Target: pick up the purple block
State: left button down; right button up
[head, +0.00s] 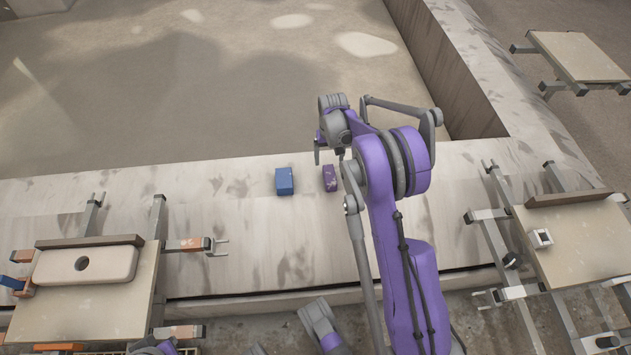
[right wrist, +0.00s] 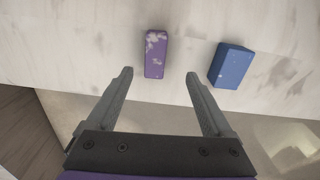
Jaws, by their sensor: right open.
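The purple block (head: 330,178) lies on the pale stone ledge near the middle of the head view, with pale worn patches on it. In the right wrist view the purple block (right wrist: 156,54) is ahead of the fingertips, roughly between their lines. My right gripper (right wrist: 159,72) is open and empty, its two dark fingers apart and not touching the block. In the head view my right gripper (head: 328,150) is just beyond the block, partly hidden by its own wrist. My left gripper cannot be made out in the head view.
A blue block (head: 284,181) lies just left of the purple one, and also shows in the right wrist view (right wrist: 231,65). A board with a pale slotted piece (head: 85,265) stands at left, another board (head: 580,240) at right.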

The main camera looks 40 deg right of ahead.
aim_at(330, 174)
jog(key=shift+w+d+f, duration=0.15)
jog(key=shift+w+f, duration=0.05)
jog(key=shift+f, duration=0.7)
notch_tip(330, 174, down, 5)
jog(key=shift+f+b, duration=0.1)
jog(key=shift+b, duration=0.55)
jog(key=f, duration=0.1)
jog(key=f+b, duration=0.1)
jog(key=f, duration=0.1)
jog(key=d+f, duration=0.1)
jog(key=f, duration=0.1)
jog(key=shift+w, duration=0.1)
grip_shut()
